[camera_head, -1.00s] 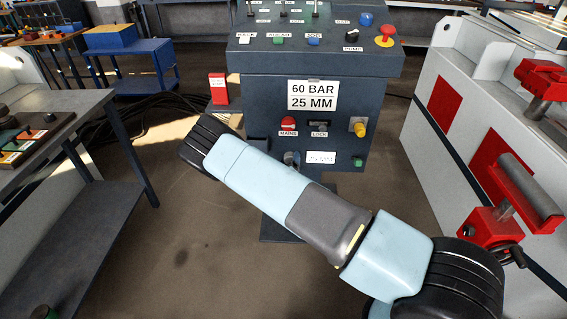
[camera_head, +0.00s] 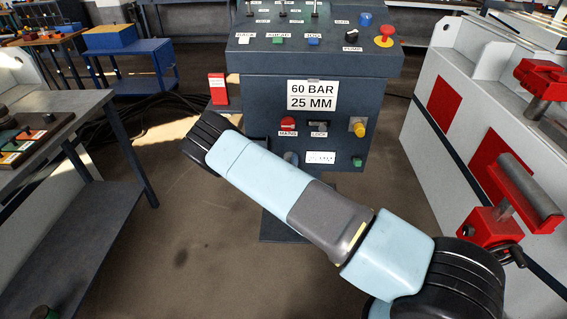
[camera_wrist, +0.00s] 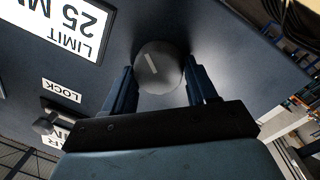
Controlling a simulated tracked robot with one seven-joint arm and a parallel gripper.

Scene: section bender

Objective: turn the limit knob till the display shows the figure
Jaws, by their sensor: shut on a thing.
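The limit knob (camera_wrist: 157,66) is round and grey with a pale pointer line, which slants in the wrist view. My gripper (camera_wrist: 160,82) is shut on it, one finger on each side. The white display (camera_wrist: 82,22) lies beside the knob, upside down and cut by the picture edge; it reads LIMIT and 25 M. In the head view the display (camera_head: 320,157) is low on the dark cabinet, its text too small to read. A white card (camera_head: 313,95) above it reads 60 BAR, 25 MM. My arm hides most of my gripper there.
A LOCK lever (camera_wrist: 44,124) is close by the display. A red MAINS knob (camera_head: 288,123), a yellow knob (camera_head: 358,128) and a green button (camera_head: 357,162) share the cabinet front. A grey bench (camera_head: 100,190) is at left, a white machine with red parts (camera_head: 440,110) at right.

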